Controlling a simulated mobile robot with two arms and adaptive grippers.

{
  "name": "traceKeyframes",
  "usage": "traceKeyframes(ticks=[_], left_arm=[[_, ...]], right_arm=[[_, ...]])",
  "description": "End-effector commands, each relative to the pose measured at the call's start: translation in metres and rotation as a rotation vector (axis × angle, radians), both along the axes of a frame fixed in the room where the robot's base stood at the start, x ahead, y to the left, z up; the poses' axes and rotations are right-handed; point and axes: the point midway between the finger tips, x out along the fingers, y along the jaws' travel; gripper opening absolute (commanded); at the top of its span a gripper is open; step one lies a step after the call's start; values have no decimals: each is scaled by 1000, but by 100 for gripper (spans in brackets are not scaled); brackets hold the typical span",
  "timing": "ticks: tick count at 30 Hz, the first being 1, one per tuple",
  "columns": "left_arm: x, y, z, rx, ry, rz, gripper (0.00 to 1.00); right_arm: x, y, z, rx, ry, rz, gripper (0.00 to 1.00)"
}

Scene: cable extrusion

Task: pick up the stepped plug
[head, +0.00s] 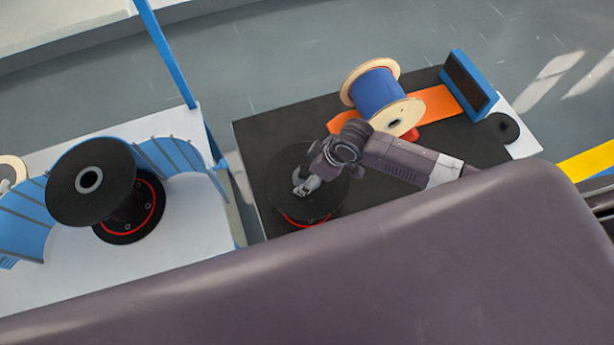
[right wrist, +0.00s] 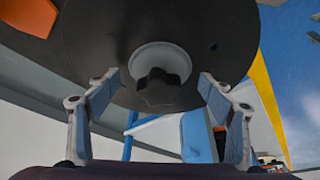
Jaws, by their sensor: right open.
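In the right wrist view, a dark, knob-like piece (right wrist: 158,88) stands at the pale grey hub ring (right wrist: 160,62) of a black reel; it may be the stepped plug, but I cannot tell for sure. My right gripper (right wrist: 160,92) is open, with one finger on each side of this piece and clear gaps to both. In the head view my right gripper (head: 306,186) is over the black reel (head: 284,172) on the dark table and hides its middle. A dark round piece (head: 503,127) lies at the table's right end. My left gripper is not in view.
The dark table (head: 262,134) also carries a blue cable spool (head: 376,92), an orange strip (head: 440,103) and a blue-framed block (head: 468,82). Another black reel (head: 92,182) stands on the white table at left, beside blue curved guards (head: 170,156) and a blue post (head: 165,52).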

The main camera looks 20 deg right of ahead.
Motion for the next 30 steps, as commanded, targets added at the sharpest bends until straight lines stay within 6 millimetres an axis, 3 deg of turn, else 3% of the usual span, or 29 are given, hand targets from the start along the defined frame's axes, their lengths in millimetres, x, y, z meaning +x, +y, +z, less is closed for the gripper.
traceKeyframes(ticks=[4, 18, 25, 29, 30], left_arm=[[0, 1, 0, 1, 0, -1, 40], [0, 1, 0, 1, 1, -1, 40], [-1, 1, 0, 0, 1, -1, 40], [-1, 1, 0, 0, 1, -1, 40], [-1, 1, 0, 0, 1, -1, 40]], right_arm=[[0, 0, 0, 0, 0, 0, 73], [0, 0, 1, 0, -1, 0, 21], [0, 0, 2, 0, -1, 0, 20], [1, 0, 8, 0, -2, 1, 0], [1, 0, 11, 0, -2, 1, 0]])
